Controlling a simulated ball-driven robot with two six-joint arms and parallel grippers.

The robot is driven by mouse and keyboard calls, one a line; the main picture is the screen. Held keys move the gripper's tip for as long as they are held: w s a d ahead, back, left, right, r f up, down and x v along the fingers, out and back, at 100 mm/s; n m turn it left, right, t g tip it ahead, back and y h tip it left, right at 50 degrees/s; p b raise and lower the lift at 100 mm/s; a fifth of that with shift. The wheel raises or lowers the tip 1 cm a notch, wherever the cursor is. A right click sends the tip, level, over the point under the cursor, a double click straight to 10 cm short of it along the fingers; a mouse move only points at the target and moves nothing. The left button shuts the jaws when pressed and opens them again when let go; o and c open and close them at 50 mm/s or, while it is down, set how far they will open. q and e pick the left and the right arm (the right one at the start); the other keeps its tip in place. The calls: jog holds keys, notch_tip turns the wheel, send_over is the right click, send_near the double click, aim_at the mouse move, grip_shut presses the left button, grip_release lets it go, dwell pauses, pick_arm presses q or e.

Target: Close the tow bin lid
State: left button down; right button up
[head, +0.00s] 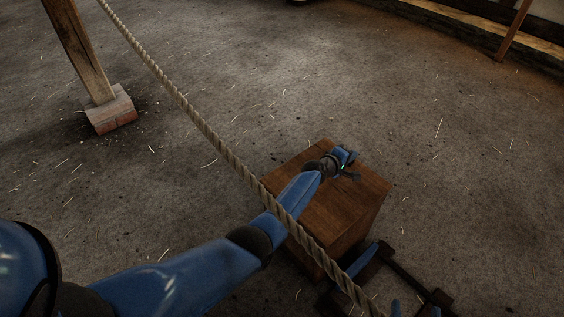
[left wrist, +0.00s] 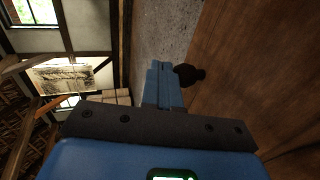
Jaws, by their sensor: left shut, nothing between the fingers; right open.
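The tow bin is a brown wooden box (head: 352,228) on the floor, right of centre in the head view. Its lid (head: 318,212) looks flat on top, and I see no clear gap under it. My left gripper (head: 352,167) is shut and empty at the lid's far part. In the left wrist view its blue fingers (left wrist: 163,86) are together beside a dark knob (left wrist: 190,75), with brown wood (left wrist: 250,80) to the right. I cannot tell whether they touch. My right gripper (head: 385,287) is open and empty, low beside the bin, partly cut off by the frame.
A thick rope (head: 205,128) crosses the head view diagonally, in front of my left arm. A wooden post (head: 82,50) stands on a brick-and-stone foot (head: 110,108) at upper left. The straw-strewn floor (head: 450,130) around the bin is otherwise clear.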

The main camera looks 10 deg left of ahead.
dwell(0.5)
pick_arm(q)
jog(key=shift+s+a+r+p, duration=0.15)
jog(key=shift+s+p, duration=0.05)
jog(key=shift+p, duration=0.2)
jog(key=p+v, duration=0.6)
jog(key=v, duration=0.2)
jog(key=shift+s+a+r+p, duration=0.2)
jog(key=shift+s+p, duration=0.1)
jog(key=shift+p, duration=0.1)
jog(key=shift+s+a+r+p, duration=0.1)
jog(key=shift+s+a+p, duration=0.25)
jog(key=shift+s, duration=0.25)
